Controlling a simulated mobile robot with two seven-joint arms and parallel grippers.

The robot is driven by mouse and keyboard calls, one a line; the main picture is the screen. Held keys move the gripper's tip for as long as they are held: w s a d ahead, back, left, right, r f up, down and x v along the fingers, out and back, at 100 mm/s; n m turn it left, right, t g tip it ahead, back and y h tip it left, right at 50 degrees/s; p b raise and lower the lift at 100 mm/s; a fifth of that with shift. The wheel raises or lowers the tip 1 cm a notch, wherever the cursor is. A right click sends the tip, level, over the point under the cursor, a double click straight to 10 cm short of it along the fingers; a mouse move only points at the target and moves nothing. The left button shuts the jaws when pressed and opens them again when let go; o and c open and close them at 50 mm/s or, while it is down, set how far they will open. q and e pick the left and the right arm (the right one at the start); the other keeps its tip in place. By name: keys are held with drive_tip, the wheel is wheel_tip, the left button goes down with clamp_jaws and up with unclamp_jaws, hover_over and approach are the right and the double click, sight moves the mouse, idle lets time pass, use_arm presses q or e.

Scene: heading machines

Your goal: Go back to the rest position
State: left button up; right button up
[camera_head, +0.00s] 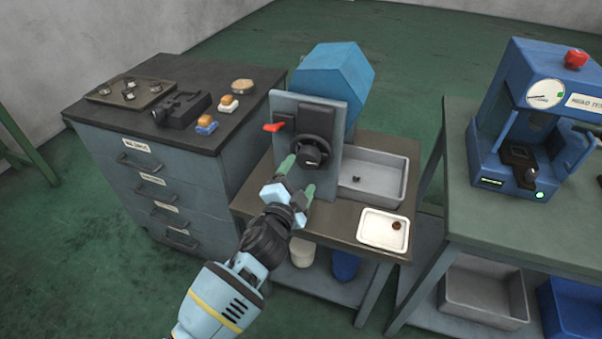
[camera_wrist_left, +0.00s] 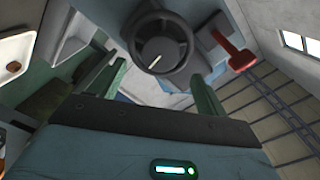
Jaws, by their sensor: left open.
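My left gripper (camera_head: 297,178) is open and empty, in front of the blue heading machine (camera_head: 333,70) and just below its dark round knob (camera_head: 311,151). In the left wrist view the two green fingers of the left gripper (camera_wrist_left: 155,88) stand apart, with the knob (camera_wrist_left: 160,45) beyond and between them. I cannot tell from the pictures whether a finger touches the knob. The red lever (camera_head: 272,127) is left of the knob; it also shows in the left wrist view (camera_wrist_left: 238,52). My right gripper is in neither view.
A grey bin (camera_head: 372,160) with a small dark piece and a white tray (camera_head: 370,232) with a brown piece are right of the gripper. A drawer cabinet (camera_head: 150,175) stands left, and a blue tester (camera_head: 520,110) on a green table stands right. Green floor is open behind.

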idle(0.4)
use_arm(q)
drive_tip(key=s+a+f+n+g+y, duration=0.15)
drive_tip(key=s+a+f+n, duration=0.3)
drive_tip(key=s+f, duration=0.45)
drive_tip(key=s+a+f+n+g+y, duration=0.1)
drive_tip(key=s+a+f+n+g, duration=0.3)
drive_tip(key=s+f, duration=0.45)
drive_tip(key=s+a+f+n+g, duration=0.1)
drive_tip(key=s+a+f+n, duration=0.1)
drive_tip(key=s, duration=0.9)
drive_tip(key=s+a+f+n+g+y+p, duration=0.1)
drive_tip(key=s+a+f+n, duration=0.1)
drive_tip(key=s+a+f, duration=0.2)
drive_tip(key=s+a, duration=0.3)
drive_tip(key=s, duration=0.5)
drive_tip(key=shift+a+f+n+g, duration=0.25)
drive_tip(key=shift+a+n+g, duration=0.05)
drive_tip(key=shift+n+g, duration=0.05)
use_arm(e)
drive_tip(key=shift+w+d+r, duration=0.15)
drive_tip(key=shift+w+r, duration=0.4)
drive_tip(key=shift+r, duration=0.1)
use_arm(q)
drive_tip(key=shift+s, duration=0.1)
